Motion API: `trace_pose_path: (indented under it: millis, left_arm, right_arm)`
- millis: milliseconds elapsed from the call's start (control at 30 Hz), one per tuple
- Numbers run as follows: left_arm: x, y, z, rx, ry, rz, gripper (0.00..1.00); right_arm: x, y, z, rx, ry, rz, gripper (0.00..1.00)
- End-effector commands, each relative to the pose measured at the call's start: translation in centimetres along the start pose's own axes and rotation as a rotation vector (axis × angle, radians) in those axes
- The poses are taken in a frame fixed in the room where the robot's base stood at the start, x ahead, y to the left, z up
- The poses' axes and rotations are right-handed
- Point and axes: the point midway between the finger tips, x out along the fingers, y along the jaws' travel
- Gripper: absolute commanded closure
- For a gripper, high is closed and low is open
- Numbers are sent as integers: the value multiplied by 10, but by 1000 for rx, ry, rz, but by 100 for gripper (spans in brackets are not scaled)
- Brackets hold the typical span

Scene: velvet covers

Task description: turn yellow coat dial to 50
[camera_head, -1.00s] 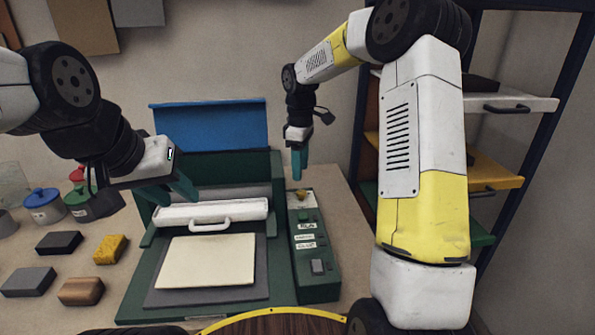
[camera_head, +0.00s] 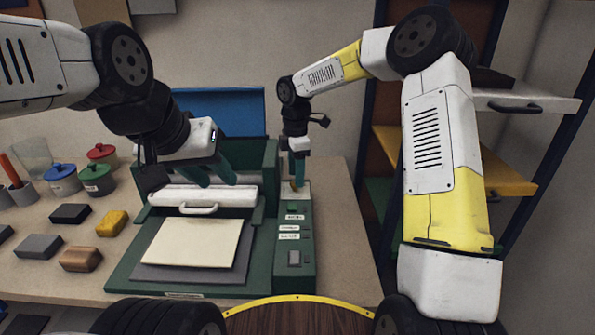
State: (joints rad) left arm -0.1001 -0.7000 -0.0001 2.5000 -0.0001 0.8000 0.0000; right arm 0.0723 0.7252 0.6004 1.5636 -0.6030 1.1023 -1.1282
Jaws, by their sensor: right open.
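The yellow coat dial (camera_head: 294,189) sits on the pale plate at the far end of the green control panel (camera_head: 308,262). My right gripper (camera_head: 298,178) points down right above the dial. Its teal fingers partly hide the dial, and I cannot tell whether they touch it. The dial's markings are too small to read. My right gripper is open. My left gripper (camera_head: 221,178) hangs over the back of the green machine (camera_head: 130,272), behind the white roller bar (camera_head: 205,195). Its teal fingers look spread apart with nothing between them.
A cream sheet (camera_head: 190,242) lies on a grey pad on the machine. Blocks and a yellow sponge (camera_head: 112,223) lie to the left, with lidded pots (camera_head: 96,178) behind them. A shelf unit (camera_head: 510,180) stands at right. The table right of the panel is clear.

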Motion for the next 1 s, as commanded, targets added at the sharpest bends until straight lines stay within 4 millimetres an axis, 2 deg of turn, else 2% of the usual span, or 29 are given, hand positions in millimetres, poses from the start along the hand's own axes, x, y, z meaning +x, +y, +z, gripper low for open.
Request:
trace_pose_path:
  millis: [200,467,500,700,767,900,1000]
  left_arm:
    - [0,0,0,0,0,0,64]
    - [0,0,0,0,0,0,64]
    - [0,0,0,0,0,0,64]
    - [0,0,0,0,0,0,64]
    - [0,0,0,0,0,0,64]
    - [0,0,0,0,0,0,64]
    - [0,0,0,0,0,0,64]
  right_arm:
    - [20,0,0,0,0,1,50]
    - [23,0,0,1,0,1,50]
    - [22,0,0,1,0,1,52]
    - [22,0,0,2,0,1,91]
    - [22,0,0,2,0,1,100]
    - [22,0,0,19,0,2,100]
    - [21,0,0,106,-2,2,100]
